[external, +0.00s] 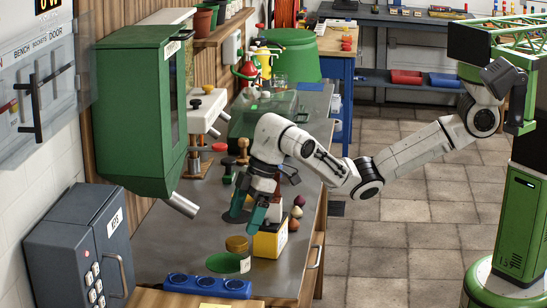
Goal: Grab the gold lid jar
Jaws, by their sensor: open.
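A small round gold-coloured object (236,245), which looks like the gold lid jar, stands on the grey workbench (185,240) near its front end. Only its gold top and side show clearly. My gripper (248,212) points down above and slightly to the right of it, apart from it in the picture. Its dark green fingers are spread, with nothing seen between them. The height of the fingertips above the bench is hard to tell from this view.
A yellow box (270,242) stands close to the right of the gold object. A green cabinet (140,105) hangs at left.

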